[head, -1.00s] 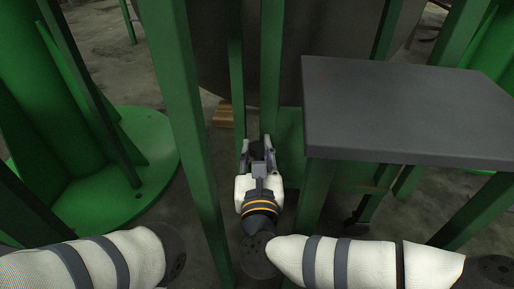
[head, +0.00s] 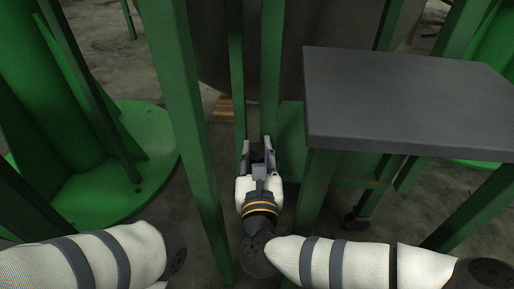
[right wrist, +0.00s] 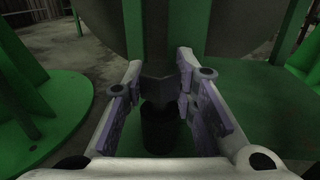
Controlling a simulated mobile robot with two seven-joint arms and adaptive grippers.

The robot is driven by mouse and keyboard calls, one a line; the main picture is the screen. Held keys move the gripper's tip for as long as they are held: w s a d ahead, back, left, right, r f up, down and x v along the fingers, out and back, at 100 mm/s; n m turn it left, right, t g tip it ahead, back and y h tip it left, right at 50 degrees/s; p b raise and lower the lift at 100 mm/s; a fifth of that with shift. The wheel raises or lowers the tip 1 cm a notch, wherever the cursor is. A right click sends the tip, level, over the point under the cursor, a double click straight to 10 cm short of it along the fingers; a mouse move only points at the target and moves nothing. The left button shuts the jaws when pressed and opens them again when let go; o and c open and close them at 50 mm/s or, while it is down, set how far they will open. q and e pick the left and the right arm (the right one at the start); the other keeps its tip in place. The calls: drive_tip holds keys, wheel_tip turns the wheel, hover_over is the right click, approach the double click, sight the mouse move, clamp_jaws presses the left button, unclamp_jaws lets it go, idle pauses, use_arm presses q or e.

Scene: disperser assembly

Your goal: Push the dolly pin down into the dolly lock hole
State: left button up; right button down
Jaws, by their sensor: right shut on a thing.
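My right gripper (head: 258,148) reaches forward and down between two green uprights in the head view. Its fingers are closed around a dark piece, which I take to be the dolly pin (right wrist: 160,92). In the right wrist view, this piece sits between the two fingers (right wrist: 158,98), with a short black cylinder (right wrist: 160,132) on the camera side of it. The dolly lock hole cannot be made out in either view. My left arm enters at the lower left of the head view, but its gripper is outside the picture.
A dark flat-topped stand (head: 405,100) on green legs is close on the right. A thick green post (head: 180,110) stands just left of my right gripper. A round green base plate (head: 130,185) is on the floor at left. The gap around the gripper is narrow.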

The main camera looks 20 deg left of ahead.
drive_tip(key=shift+f, duration=0.4)
drive_tip(key=c, duration=1.2)
unclamp_jaws()
drive_tip(key=v, duration=1.2)
